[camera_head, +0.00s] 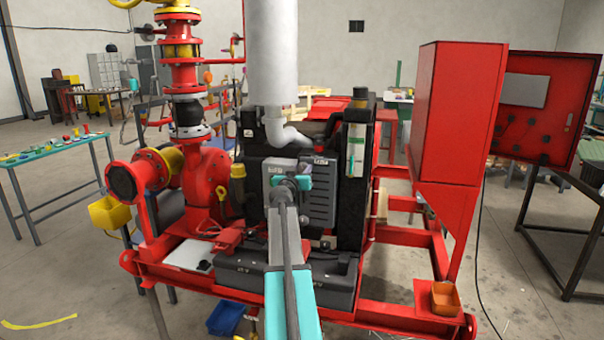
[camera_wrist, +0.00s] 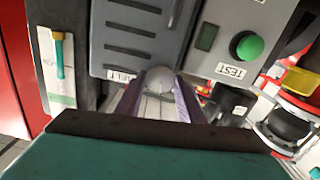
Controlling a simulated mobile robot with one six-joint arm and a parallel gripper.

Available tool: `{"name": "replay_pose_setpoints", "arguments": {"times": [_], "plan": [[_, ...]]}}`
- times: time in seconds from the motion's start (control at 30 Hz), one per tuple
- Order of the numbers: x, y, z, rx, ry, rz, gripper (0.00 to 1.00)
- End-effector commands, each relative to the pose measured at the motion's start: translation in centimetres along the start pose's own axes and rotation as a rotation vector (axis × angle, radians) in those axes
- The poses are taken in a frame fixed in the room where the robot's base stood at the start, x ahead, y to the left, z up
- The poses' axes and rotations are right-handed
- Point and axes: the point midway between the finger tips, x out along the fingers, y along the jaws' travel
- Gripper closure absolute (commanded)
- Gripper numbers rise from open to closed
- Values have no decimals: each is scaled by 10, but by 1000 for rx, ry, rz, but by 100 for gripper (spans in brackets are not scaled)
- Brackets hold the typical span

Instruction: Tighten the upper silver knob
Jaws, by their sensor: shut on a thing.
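A round silver knob (camera_wrist: 160,80) shows in the wrist view, at the edge of the grey louvred cover (camera_wrist: 135,35) beside a label reading BELT. My gripper (camera_wrist: 160,98) is shut on this knob, with one finger on each side of it. In the head view my gripper (camera_head: 290,184) reaches the front of the engine at the grey cover (camera_head: 320,200), and my arm hides the knob there.
A grey panel with a green button (camera_wrist: 247,46) and a TEST label is close beside my gripper. A sight tube (camera_head: 356,148) stands right of the cover. A white pipe (camera_head: 273,60) rises above, and a red cabinet (camera_head: 458,115) stands at the right.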

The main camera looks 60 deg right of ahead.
Motion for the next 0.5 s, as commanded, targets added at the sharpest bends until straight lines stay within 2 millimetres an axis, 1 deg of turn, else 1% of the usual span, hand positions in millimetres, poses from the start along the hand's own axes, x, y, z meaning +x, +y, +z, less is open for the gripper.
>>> {"name": "replay_pose_setpoints", "arguments": {"times": [0.5], "plan": [[0,-2,1,-348,2,-1,88]]}}
